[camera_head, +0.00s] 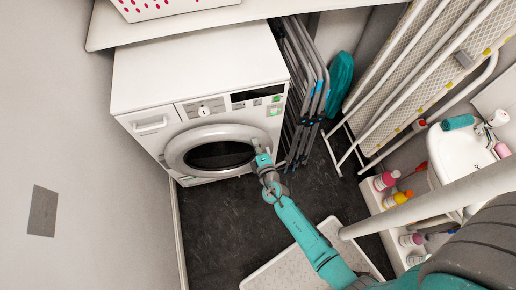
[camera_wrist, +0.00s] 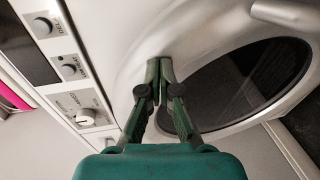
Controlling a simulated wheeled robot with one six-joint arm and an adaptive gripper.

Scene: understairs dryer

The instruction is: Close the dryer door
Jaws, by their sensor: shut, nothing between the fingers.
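The white dryer (camera_head: 195,70) stands against the wall in the camera_head view. Its round door (camera_head: 178,147), a pale ring around dark glass, lies against or very near the front. I cannot tell whether it is latched. The door ring also shows in the wrist view (camera_wrist: 135,55), with the dark glass (camera_wrist: 245,80) to the right. My gripper (camera_head: 258,147) is at the right side of the door. In the wrist view my gripper (camera_wrist: 159,64) is shut and empty, its tips at the door ring. I cannot tell whether they touch it.
Folded grey racks (camera_head: 307,85) stand close to the dryer's right side. An ironing board (camera_head: 410,75) leans farther right, near a sink (camera_head: 460,150) and bottles (camera_head: 385,180). A pale mat or step (camera_head: 275,275) lies near my arm. Dark floor (camera_head: 215,225) is clear before the dryer.

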